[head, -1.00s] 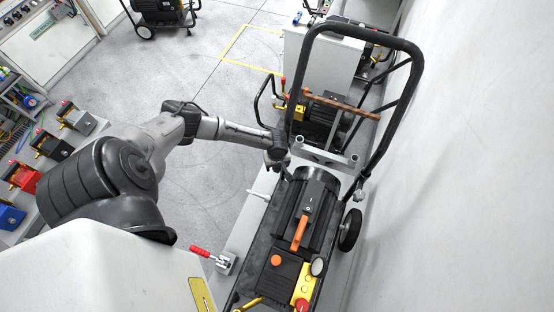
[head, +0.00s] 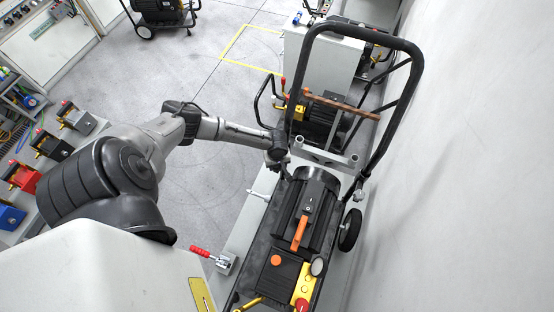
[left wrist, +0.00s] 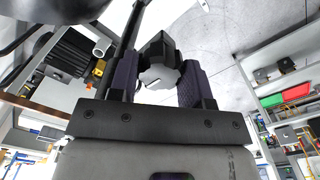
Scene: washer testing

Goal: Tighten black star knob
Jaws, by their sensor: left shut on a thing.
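The black star knob (left wrist: 161,49) shows in the left wrist view between the two dark fingers of my left gripper (left wrist: 158,76), with a pale face below its dark body. My left gripper is shut on it. In the head view, my left gripper (head: 283,168) reaches in from the left, at the upper left of the black pressure washer (head: 308,208) and by the foot of its black handle frame (head: 306,62). The knob is too small and hidden to make out in the head view. My right gripper is not in view.
A red-handled clamp (head: 203,251) sits on the grey table at the washer's left. A wall (head: 470,180) bounds the right; open floor lies left.

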